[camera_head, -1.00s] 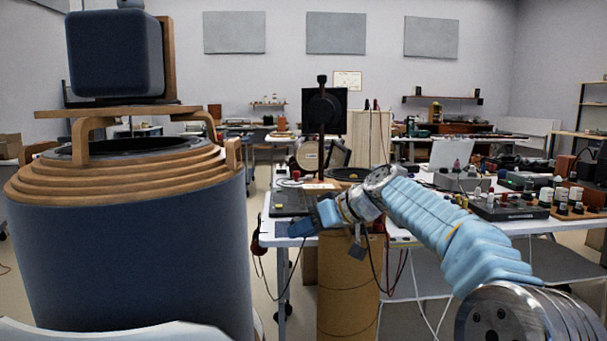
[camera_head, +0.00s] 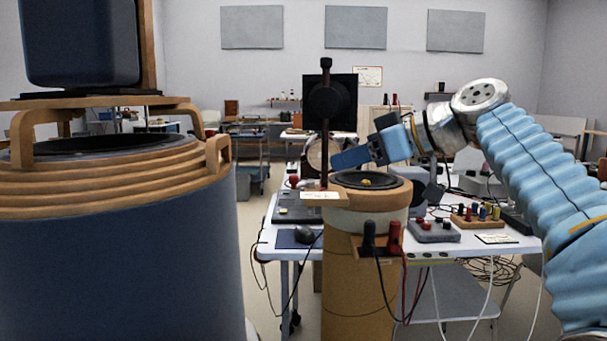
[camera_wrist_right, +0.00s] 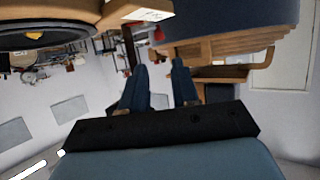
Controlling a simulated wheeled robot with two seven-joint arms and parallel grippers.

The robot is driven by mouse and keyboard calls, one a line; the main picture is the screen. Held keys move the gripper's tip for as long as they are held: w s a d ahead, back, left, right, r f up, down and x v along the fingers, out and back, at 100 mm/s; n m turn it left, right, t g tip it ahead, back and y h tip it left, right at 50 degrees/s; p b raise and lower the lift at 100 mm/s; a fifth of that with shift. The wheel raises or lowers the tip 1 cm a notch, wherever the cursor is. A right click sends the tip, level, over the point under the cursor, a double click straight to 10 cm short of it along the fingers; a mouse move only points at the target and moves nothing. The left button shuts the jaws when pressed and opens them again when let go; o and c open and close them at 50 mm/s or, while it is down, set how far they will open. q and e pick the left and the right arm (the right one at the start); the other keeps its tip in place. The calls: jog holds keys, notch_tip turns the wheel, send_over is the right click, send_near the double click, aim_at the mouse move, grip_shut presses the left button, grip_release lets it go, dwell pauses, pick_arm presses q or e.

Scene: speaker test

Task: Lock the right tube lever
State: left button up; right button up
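A tan tube (camera_head: 350,285) stands at the centre by the table, with a pale collar and a black speaker cone (camera_head: 345,181) with a yellow centre on top. The cone also shows upper left in the right wrist view (camera_wrist_right: 70,38). I cannot clearly make out a lever on the tube. A wooden bracket (camera_head: 362,252) on its front carries a black plug (camera_head: 369,238) and a red plug (camera_head: 394,239). My right gripper (camera_head: 335,160) is above the cone's far side, pointing left. In the wrist view its fingers (camera_wrist_right: 161,66) are apart with nothing between them. My left gripper is out of view.
A large dark blue cylinder (camera_head: 120,270) with stepped wooden rings fills the left. A dark post (camera_head: 325,130) rises beside the tube, close to my right gripper. The white table (camera_head: 500,245) behind holds a small grey box (camera_head: 432,233) and other electronics.

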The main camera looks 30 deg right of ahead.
aim_at(296, 176)
jog(key=p+x, duration=0.1)
jog(key=x, duration=1)
jog(key=shift+w+f, duration=0.15)
grip_shut()
